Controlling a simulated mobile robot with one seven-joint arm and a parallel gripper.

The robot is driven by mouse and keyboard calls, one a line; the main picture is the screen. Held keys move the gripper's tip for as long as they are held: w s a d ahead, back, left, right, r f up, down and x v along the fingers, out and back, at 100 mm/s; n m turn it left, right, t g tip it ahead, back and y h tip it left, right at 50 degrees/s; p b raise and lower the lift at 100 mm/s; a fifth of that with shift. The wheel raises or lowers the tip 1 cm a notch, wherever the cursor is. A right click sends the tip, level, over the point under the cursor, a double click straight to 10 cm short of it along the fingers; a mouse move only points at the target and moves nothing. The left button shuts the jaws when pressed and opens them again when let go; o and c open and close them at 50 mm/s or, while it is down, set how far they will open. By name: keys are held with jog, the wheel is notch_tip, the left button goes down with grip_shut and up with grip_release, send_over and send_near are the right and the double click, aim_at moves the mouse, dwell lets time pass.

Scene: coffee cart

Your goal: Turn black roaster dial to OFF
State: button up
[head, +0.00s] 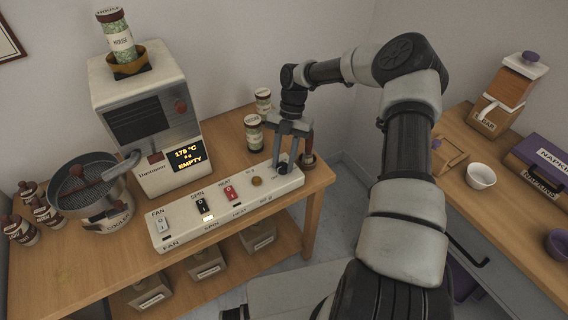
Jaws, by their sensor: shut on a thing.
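The black roaster dial (283,168) is at the right end of a long cream control panel (231,218) on the wooden counter. My gripper (284,160) reaches down from above and is shut on the dial. The fingers cover much of it, so its pointer and setting cannot be read. Left of it on the panel are a small amber light (257,181), a red switch (230,193), a black switch (203,207) and a white switch (162,224).
The roaster (150,110), its display reading 175 °C and EMPTY, stands behind the panel. A cooler (95,190) is at left. Labelled jars (253,133) stand behind my gripper, and a brown-handled item (308,158) is close at its right. Another counter (480,215) is at right.

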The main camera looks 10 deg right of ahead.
jog(key=shift+f+n+h, duration=0.1)
jog(key=shift+n+h, duration=0.2)
jog(key=shift+n, duration=0.3)
jog(key=shift+b, duration=0.3)
jog(key=o, duration=1)
jog(key=shift+o, duration=0.2)
jog(key=p+v, duration=0.1)
jog(key=v, duration=1.6)
jog(key=shift+w, duration=0.45)
